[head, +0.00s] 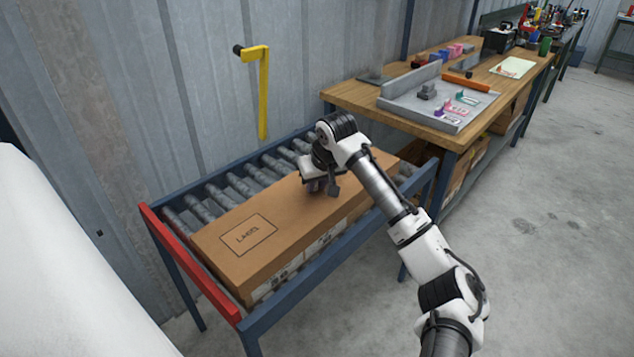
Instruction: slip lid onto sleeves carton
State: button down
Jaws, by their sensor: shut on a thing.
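A long brown cardboard lid (285,222) with a printed label outline lies over the sleeves carton (318,247) on the roller stand. The carton shows as a lighter printed band below the lid's near side edge. My gripper (318,186) is at the lid's top, a little right of its middle, pointing down. It is shut on a small purplish part on the lid, perhaps a grip, mostly hidden by my gripper. Whether the lid sits fully down on the carton cannot be told at the far side.
The roller stand has a red end bar (190,262) and blue side rails; bare rollers (235,187) show behind the carton. A yellow bracket (262,90) rises by the metal wall. A wooden workbench (350,98) with a grey tray (440,98) stands right. Floor at right is clear.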

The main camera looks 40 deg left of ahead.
jog(key=c, duration=1.3)
grip_release()
